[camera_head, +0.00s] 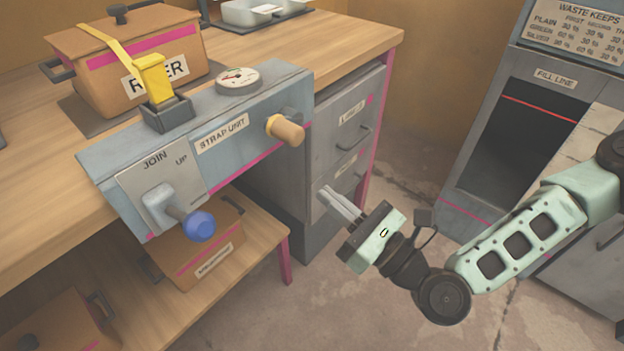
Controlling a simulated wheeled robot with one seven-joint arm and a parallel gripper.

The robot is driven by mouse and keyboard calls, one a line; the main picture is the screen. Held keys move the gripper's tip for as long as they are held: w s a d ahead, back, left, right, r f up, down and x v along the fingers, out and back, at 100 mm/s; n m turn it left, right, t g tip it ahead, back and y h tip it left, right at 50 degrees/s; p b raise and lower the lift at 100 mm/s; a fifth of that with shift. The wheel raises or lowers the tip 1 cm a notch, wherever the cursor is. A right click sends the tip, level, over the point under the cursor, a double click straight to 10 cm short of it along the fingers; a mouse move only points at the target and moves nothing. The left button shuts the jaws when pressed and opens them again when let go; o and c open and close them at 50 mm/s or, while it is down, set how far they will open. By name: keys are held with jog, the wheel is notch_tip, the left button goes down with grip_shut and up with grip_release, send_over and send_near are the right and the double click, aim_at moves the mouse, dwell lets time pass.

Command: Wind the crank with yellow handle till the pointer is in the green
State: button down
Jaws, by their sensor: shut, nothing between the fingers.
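The strap unit (110,170) is a blue-grey box on the front edge of the wooden bench. A crank with a dull yellow, tan-tipped handle (287,131) sticks out from the right end of its front face. A round white gauge (238,78) sits on top of the unit; it shows green and red marks, but its pointer is too small to read surely. My gripper (325,193) is shut and empty, below and to the right of the crank, apart from it, with its fingers pointing up and left.
A lever with a blue knob (198,226) stands out from the JOIN/UP plate (158,180). A yellow strap (152,77) runs to a brown box (125,60). Grey drawers (345,130) stand behind my gripper; a waste cabinet (510,140) is at right. Open floor lies between.

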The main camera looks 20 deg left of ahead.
aim_at(292, 127)
jog(key=w+a+r+n+b, duration=0.1)
jog(key=w+a+r+b, duration=0.1)
jog(key=a+r, duration=0.3)
jog(key=shift+w+a+r+b, duration=0.25)
jog(key=shift+a+b, duration=0.4)
jog(key=shift+b, duration=0.2)
dwell(0.3)
jog(key=shift+r+m+p, duration=0.5)
jog(key=shift+r+p, duration=0.15)
jog(key=shift+p, duration=0.05)
jog(key=shift+f, duration=0.1)
